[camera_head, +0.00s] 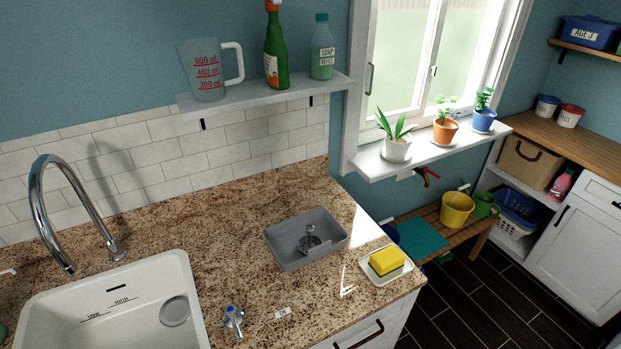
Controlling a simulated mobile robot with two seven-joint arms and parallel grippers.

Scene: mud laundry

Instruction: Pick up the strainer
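The strainer (311,243) looks like a small dark metal sink basket with an upright knob. It sits inside a grey rectangular tray (282,262) on the granite counter, right of the sink. The tray's walls surround it, and its lower edge is partly hard to make out. Neither of my grippers shows in the head view.
The white sink (95,291) with a round drain (175,311) and tall chrome faucet (75,205) is at left. A blue-marked metal handle (233,318) stands near the front. A yellow sponge (387,261) rests on a white dish (377,280). A shelf (345,83) hangs above.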

